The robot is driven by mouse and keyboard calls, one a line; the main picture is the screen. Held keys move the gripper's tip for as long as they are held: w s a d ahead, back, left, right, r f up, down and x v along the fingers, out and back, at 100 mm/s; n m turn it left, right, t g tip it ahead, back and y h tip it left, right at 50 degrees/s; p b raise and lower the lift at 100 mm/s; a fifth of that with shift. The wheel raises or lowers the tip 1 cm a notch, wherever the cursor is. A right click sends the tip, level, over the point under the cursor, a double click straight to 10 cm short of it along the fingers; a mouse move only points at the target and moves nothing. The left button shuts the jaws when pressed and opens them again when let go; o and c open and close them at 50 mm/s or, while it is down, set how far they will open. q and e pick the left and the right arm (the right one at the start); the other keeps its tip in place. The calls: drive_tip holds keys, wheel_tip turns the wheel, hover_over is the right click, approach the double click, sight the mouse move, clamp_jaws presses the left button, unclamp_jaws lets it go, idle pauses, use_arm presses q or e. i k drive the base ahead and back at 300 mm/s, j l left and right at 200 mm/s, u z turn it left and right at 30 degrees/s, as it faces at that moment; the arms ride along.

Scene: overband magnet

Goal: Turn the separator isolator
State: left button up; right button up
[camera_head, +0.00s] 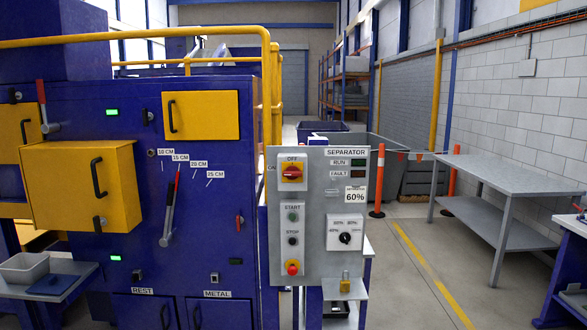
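The separator isolator (291,172) is a red rotary handle on a yellow plate, at the upper left of the grey SEPARATOR panel (320,265). A label above it reads OFF; the exact angle of the handle is too small to tell. Right of it are the RUN lamp (358,163), dark green, and the FAULT lamp (358,174), dark brownish. Below it are the START button (293,217), the STOP button (293,241) and a red emergency button (292,268). A black selector knob (345,238) sits at the lower right. Neither gripper is in view.
A small brass-coloured padlock-like piece (345,285) stands on a ledge under the panel. The blue machine (220,255), with yellow doors and a long lever (169,215), fills the left. A grey table (500,175) and orange posts (378,180) stand right; the floor between is clear.

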sight(292, 172)
drive_tip(key=i, duration=1.6)
